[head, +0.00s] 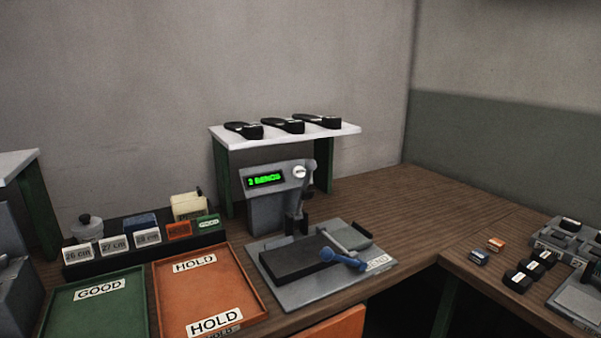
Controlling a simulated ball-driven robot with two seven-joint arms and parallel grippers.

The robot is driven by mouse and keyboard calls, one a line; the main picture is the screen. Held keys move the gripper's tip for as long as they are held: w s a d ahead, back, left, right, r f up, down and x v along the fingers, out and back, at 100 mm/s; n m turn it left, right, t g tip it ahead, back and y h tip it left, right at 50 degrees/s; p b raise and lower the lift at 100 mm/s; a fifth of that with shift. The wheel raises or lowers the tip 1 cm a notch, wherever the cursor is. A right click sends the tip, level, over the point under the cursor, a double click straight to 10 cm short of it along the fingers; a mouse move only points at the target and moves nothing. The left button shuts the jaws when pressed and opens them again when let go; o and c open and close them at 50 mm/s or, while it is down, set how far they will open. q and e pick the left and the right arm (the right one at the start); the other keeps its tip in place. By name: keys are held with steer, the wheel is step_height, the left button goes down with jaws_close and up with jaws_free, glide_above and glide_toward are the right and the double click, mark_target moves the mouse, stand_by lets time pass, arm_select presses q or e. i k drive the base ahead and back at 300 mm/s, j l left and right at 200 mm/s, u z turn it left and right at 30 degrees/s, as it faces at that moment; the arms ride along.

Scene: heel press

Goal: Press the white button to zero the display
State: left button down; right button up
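A grey press unit (266,212) stands on the wooden bench below a white shelf. Its display (265,180) shows green lit characters, too small to read surely. A round white button (299,172) sits on the unit's front, to the right of the display. Nothing covers the button. Neither of my grippers is in view.
The white shelf (285,135) above holds three black shoe-shaped pieces. A green GOOD tray (95,315), an orange HOLD tray (208,295) and a rack of size cards (140,252) are at the left. Small blocks and grey fixtures (575,245) are at the right.

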mark_target(299, 172)
steer(key=i+l+z, duration=0.35)
steer(key=i+l, duration=0.3)
steer(key=i+l+z, duration=0.4)
steer(key=i+l, duration=0.3)
